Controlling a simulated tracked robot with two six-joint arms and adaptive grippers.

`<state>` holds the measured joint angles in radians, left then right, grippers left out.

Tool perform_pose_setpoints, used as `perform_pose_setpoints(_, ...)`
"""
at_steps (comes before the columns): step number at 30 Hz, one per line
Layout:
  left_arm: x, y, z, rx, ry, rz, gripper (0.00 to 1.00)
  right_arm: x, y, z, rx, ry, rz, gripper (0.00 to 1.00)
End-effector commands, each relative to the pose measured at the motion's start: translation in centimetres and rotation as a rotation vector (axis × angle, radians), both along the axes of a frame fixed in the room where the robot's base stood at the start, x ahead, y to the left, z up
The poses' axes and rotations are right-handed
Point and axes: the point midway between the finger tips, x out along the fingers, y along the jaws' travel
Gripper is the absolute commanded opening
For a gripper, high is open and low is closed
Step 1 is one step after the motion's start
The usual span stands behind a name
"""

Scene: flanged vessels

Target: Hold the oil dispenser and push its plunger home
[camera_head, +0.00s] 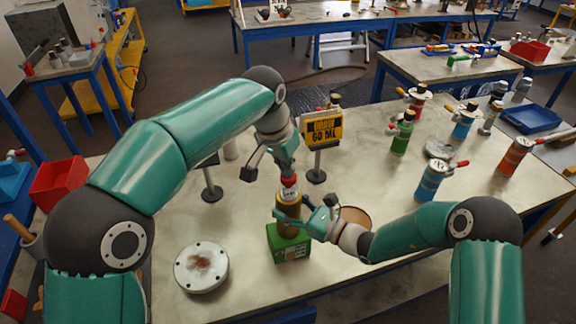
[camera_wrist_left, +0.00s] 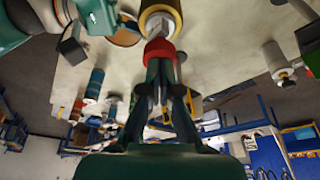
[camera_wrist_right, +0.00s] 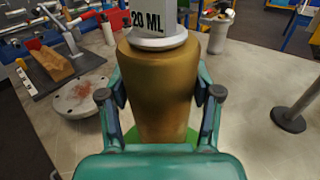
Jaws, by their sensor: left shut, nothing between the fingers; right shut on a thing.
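The oil dispenser (camera_head: 287,219) is a brass-gold cylinder standing upright on a green block (camera_head: 288,246) on the table. Its body fills the middle of the right wrist view (camera_wrist_right: 160,90), under a grey collar and a "20 ML" mark. My right gripper (camera_head: 303,217) is shut around the body from the right. The red plunger knob (camera_head: 289,180) is on top. My left gripper (camera_head: 287,172) points down, shut and empty, with its fingertips at the knob. In the left wrist view the red knob (camera_wrist_left: 158,50) is right at the fingertips; contact is hard to tell.
A yellow "60 ML" sign (camera_head: 323,130) on a stand is behind the dispenser. A round white flange (camera_head: 201,267) lies at front left. A red bin (camera_head: 59,185) is at the left edge. Several coloured vessels, including a blue one (camera_head: 431,182), stand at right.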

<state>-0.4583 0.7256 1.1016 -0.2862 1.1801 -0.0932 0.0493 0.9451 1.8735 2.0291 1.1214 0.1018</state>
Motion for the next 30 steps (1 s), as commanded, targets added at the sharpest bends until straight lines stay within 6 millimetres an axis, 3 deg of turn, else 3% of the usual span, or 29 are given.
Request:
perform_pose_setpoints(14,-0.1,0.0,-2.1,0.002,0.005,0.0,0.0,0.0,0.0,0.1,0.002,-0.001,0.001,0.1)
perform_pose_setpoints(20,0.0,0.0,-1.4,0.001,0.001,0.0,0.0,0.0,0.0,0.1,0.002,-0.001,0.001,0.1)
perform_pose_setpoints(30,0.0,0.0,1.7,0.0,-0.002,-0.001,0.0,0.0,0.0,0.0,0.001,-0.001,0.0,0.1)
